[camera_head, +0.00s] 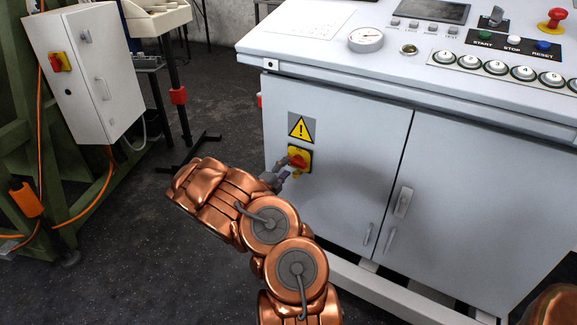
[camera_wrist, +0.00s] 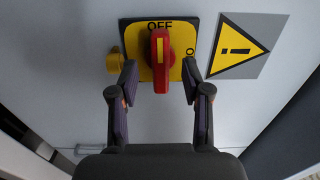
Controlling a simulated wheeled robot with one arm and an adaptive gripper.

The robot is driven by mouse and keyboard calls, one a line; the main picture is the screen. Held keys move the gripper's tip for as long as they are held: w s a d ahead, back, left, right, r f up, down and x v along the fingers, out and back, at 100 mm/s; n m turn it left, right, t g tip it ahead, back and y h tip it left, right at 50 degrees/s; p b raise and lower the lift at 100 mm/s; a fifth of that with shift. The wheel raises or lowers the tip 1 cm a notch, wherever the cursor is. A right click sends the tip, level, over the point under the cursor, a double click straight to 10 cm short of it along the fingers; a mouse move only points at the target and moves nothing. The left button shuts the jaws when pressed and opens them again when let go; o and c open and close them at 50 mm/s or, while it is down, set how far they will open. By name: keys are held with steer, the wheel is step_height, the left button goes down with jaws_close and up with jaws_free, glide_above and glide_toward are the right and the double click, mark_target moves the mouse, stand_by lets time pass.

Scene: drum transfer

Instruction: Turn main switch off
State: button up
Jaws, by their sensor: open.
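The main switch (camera_head: 299,159) is a red rotary handle on a yellow plate, on the grey cabinet's left door below a warning sign. In the wrist view, the red handle (camera_wrist: 161,70) lies upright in the picture, its yellow mark near the printed OFF at the top. An "O" is printed at the plate's right. My gripper (camera_wrist: 159,76) is open, with one finger on each side of the handle and visible gaps between. In the head view, my gripper (camera_head: 281,175) is at the switch, partly hidden by my copper arm.
The warning sign (camera_wrist: 241,46) is right of the switch in the wrist view. The control desk (camera_head: 400,50) above carries buttons and a red emergency stop (camera_head: 556,17). A white box (camera_head: 85,75) with another red-yellow switch (camera_head: 60,62) stands left. Dark floor lies between.

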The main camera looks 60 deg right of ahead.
steer(key=a, duration=0.8)
steer(key=shift+s, duration=0.2)
steer(key=shift+a, duration=0.1)
stand_by(0.3)
steer(key=s+a+r+m+g+y, duration=0.2)
steer(key=s+a+r+m+g, duration=0.2)
steer(key=s+r+m, duration=0.55)
steer(key=s+a+r+m+g+y, duration=0.2)
steer(key=s+a+r+m+g, duration=0.35)
steer(key=m, duration=0.65)
steer(key=s+a+f+m+t+y, duration=0.15)
steer(key=s+a+m+y, duration=0.3)
steer(key=a, duration=0.75)
steer(key=s+a+m+t+y, duration=0.25)
steer(key=a+m+y, duration=0.3)
steer(key=a, duration=0.65)
steer(key=s+a+f+m+t+y, duration=0.15)
steer(key=s+a+m+y, duration=0.3)
steer(key=a, duration=0.75)
step_height(320, 180, up, 28)
steer(key=t+p, duration=0.1)
steer(key=p, duration=2.4)
steer(key=shift+s+d+f+m, duration=0.25)
steer(key=shift+d+m, duration=0.05)
steer(key=shift+d, duration=0.05)
